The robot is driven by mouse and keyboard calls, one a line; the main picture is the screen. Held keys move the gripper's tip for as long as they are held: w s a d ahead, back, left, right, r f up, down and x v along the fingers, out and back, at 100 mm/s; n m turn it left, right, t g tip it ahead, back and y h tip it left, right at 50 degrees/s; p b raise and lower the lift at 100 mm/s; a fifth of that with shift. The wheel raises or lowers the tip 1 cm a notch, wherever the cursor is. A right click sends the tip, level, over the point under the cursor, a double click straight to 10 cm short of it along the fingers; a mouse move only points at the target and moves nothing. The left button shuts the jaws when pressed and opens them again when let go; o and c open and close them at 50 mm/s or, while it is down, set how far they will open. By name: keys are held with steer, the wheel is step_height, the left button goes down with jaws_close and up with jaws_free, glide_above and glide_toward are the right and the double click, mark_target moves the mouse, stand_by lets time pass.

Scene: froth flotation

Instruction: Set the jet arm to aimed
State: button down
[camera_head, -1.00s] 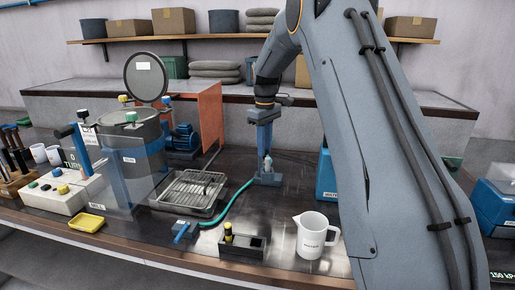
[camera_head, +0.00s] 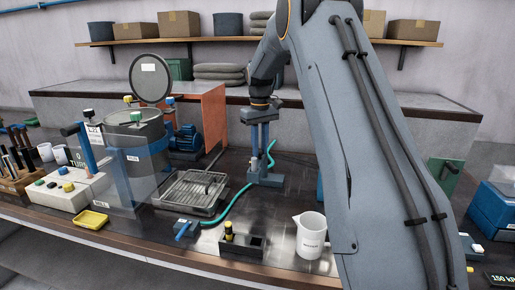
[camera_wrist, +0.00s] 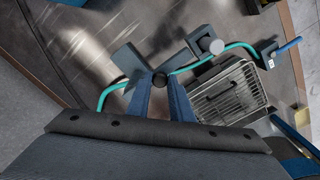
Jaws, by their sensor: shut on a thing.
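The jet arm shows in the wrist view as a grey-blue bar (camera_wrist: 126,60) with a dark round knob (camera_wrist: 160,80). My gripper (camera_wrist: 161,88) is shut on this knob, one blue finger on each side. In the head view my gripper (camera_head: 262,148) points down at the jet arm's blue-grey base (camera_head: 266,180) on the bench. A teal hose (camera_head: 238,203) runs to this base and shows again behind it.
A metal tray with a grille (camera_head: 190,191) stands left of the base. A white jug (camera_head: 311,235) and a dark box with a yellow-topped piece (camera_head: 243,243) stand in front. An orange panel (camera_head: 214,118) stands behind left. Bare bench lies between base and jug.

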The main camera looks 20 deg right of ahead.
mark_target(260, 151)
steer(key=shift+r, duration=0.1)
steer(key=c, duration=1.6)
jaws_free()
steer(key=shift+o, duration=0.2)
step_height(260, 151, up, 8)
steer(key=b, duration=0.2)
steer(key=shift+b, duration=0.3)
